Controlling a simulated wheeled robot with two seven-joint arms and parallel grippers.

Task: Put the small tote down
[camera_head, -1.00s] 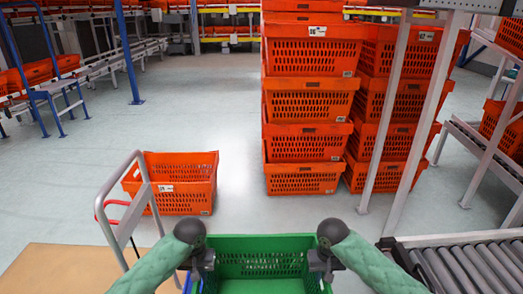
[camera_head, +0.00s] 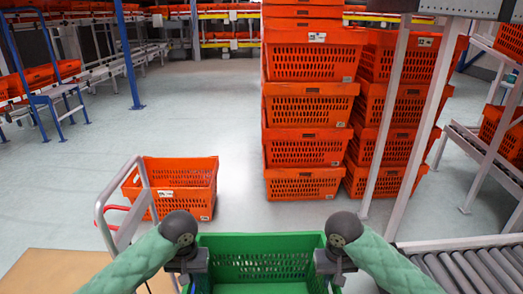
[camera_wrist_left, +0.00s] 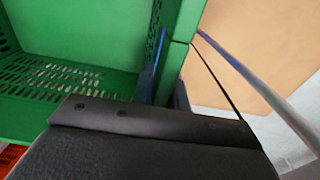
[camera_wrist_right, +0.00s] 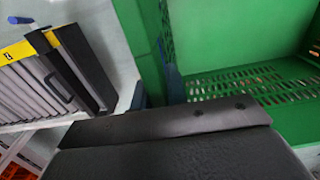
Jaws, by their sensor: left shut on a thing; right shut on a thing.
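A small green tote (camera_head: 258,243) with slotted walls is at the bottom middle of the head view, between my two grippers. My left gripper (camera_head: 190,272) is shut on its left wall, and my right gripper (camera_head: 333,268) is shut on its right wall. The tote's green wall and slotted floor also show in the left wrist view (camera_wrist_left: 80,35) and the right wrist view (camera_wrist_right: 230,40). The tote looks empty where I can see into it. What lies directly under it is mostly hidden.
A grey cart handle (camera_head: 110,205) and a tan board (camera_head: 60,270) are at the left. An orange tote (camera_head: 172,190) sits on the floor beyond. Tall orange tote stacks (camera_head: 308,150) stand ahead. A roller conveyor (camera_head: 470,265) is at the right. Open floor lies at the middle left.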

